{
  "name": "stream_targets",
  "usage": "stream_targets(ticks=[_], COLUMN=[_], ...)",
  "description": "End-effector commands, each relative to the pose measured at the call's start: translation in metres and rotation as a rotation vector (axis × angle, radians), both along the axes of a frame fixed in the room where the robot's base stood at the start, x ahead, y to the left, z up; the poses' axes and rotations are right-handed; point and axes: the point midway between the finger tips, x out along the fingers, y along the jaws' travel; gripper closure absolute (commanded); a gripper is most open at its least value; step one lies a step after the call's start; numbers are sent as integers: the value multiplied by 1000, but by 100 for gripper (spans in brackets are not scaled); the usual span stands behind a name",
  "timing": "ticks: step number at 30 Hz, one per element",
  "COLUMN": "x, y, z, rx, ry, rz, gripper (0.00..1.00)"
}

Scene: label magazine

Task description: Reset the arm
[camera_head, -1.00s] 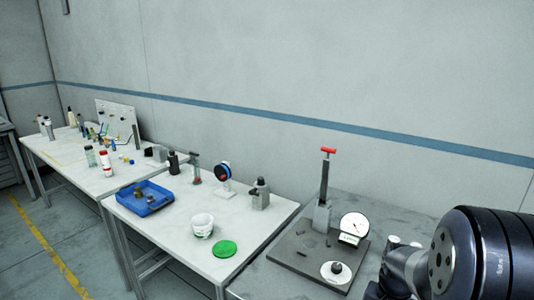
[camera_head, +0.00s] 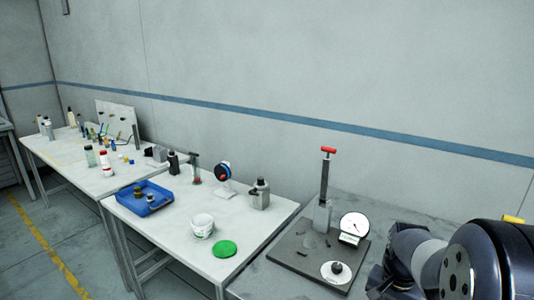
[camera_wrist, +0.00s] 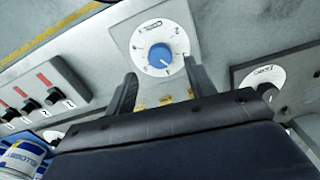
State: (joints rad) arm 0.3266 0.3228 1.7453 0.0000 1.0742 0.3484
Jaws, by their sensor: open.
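My gripper (camera_wrist: 159,67) shows in the wrist view with its two dark fingers apart and nothing held between them. Beyond the fingers is a white dial with a blue knob (camera_wrist: 161,55) on a grey panel; the fingers are on either side of it in the picture, and I cannot tell the distance. In the head view my arm fills the lower right corner, and the gripper does not show there.
In the wrist view, a switch block (camera_wrist: 42,92) is at left, a printed can (camera_wrist: 22,160) at lower left, and a black-knobbed dial (camera_wrist: 266,76) at right. In the head view, a dark plate (camera_head: 300,258) holds a red-handled press (camera_head: 325,190); a blue tray (camera_head: 152,208) stands left.

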Motion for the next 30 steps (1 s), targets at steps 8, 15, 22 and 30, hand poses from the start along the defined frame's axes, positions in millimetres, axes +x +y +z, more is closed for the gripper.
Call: stream_targets(ticks=[8, 15, 22, 30], x=[-1, 0, 0, 0], y=[0, 0, 0, 0], z=[-52, -49, -49, -49], rx=[0, 0, 0, 1], ry=[1, -1, 0, 0], rz=[16, 215, 400, 616], gripper=[48, 48, 48, 48])
